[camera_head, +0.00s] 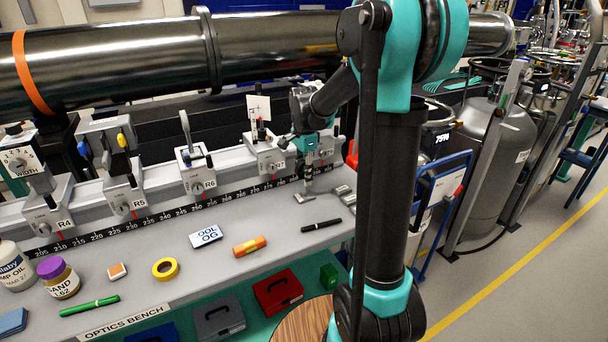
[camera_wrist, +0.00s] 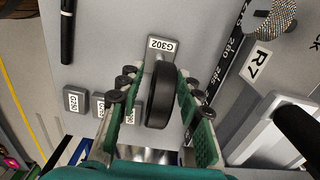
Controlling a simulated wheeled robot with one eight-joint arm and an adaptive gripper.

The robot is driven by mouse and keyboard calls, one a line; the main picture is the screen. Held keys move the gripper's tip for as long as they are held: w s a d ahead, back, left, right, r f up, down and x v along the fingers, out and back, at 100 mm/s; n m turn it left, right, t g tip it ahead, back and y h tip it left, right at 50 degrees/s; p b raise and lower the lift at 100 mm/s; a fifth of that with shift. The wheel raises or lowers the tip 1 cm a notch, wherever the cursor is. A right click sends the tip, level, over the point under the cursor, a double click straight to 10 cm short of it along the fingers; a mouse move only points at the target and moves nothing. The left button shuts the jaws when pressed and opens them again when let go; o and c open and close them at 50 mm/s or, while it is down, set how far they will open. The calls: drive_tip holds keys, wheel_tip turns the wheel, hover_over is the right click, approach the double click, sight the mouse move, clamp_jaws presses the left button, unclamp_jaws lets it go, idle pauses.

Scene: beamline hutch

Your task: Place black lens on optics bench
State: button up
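The black lens (camera_wrist: 161,95) is a dark round disc, seen nearly edge-on in the wrist view. It stands between the two green fingers of my gripper (camera_wrist: 161,80). The fingers lean in towards it and look closed on its two sides near their tips. In the head view my gripper (camera_head: 308,182) points down, low over the optics bench (camera_head: 190,268), in front of the R7 carriage. The lens cannot be made out there. A grey block labelled G302 (camera_wrist: 163,45) lies just beyond the lens; whether they touch is unclear.
Small grey labelled blocks (camera_wrist: 76,100) and a black pen (camera_head: 321,226) lie near my gripper. The rail with carriages, including R6 (camera_head: 197,176), runs behind.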

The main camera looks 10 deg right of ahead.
wheel_tip(320, 180, up, 12)
drive_tip(key=shift+r, duration=0.15)
idle(0.5)
